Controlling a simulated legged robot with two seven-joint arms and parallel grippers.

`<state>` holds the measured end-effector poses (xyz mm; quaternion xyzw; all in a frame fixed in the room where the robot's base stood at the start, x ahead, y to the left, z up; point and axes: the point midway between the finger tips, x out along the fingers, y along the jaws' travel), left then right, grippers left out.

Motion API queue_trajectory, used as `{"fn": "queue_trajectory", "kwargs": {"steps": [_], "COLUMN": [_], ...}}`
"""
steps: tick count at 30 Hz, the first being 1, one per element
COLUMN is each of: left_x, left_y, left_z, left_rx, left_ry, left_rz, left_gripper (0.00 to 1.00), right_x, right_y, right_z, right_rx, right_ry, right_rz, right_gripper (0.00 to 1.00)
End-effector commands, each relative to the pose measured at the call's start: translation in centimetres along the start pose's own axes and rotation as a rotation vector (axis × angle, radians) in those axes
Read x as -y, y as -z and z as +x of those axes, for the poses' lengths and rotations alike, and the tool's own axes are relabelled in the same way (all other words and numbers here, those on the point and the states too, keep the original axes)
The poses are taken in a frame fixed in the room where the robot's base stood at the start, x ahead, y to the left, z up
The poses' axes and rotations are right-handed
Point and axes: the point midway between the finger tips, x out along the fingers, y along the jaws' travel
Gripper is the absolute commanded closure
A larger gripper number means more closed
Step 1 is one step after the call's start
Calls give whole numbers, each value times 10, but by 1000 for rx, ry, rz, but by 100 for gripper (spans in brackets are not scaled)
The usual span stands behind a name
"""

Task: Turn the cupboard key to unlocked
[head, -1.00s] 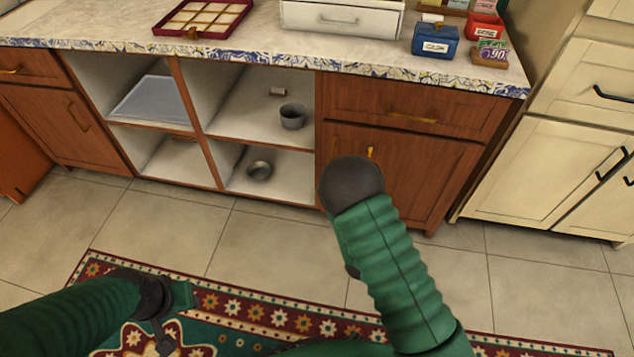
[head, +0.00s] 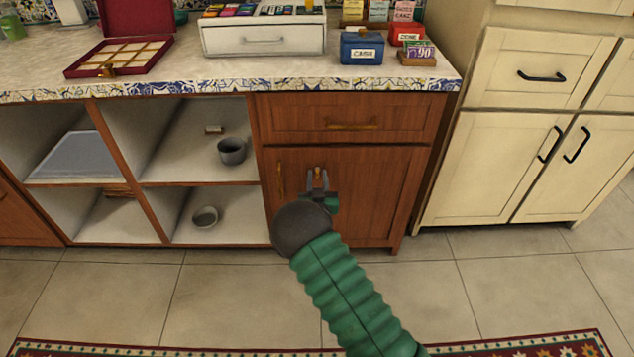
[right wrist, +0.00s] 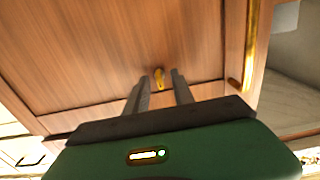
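The small brass key (head: 317,171) sits in the upper part of the brown cupboard door (head: 375,195), below the drawer. My right gripper (head: 317,182) is in front of the door, just below the key in the head view. In the right wrist view the key (right wrist: 159,78) shows between and just beyond the tips of the two grey fingers (right wrist: 160,80). The fingers are apart, and I see no contact with the key. Whether the key stands at locked or unlocked cannot be told. My left gripper is out of view.
A brass door handle (head: 281,180) runs upright left of the key, and a drawer handle (head: 352,126) is above. Open shelves (head: 215,172) with a grey pot (head: 232,151) lie to the left.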

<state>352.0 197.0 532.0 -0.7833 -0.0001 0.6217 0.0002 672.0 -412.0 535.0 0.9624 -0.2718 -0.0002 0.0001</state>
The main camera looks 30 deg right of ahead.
Motion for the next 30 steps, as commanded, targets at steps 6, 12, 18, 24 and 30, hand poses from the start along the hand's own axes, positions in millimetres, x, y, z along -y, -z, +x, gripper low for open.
{"fn": "queue_trajectory", "kwargs": {"steps": [6,12,18,24,30], "left_x": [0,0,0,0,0], "left_y": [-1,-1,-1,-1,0], "left_z": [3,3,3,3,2], "left_rx": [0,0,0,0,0], "left_ry": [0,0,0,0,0], "left_rz": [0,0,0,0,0], "left_gripper": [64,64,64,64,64], "right_x": [0,0,0,0,0], "right_y": [1,1,0,0,0], "right_z": [8,8,8,8,8], "right_rx": [0,1,1,1,2], "right_ry": [0,0,0,0,0], "right_rz": [-1,0,0,0,20], "right_gripper": [71,80,100,100,100]}}
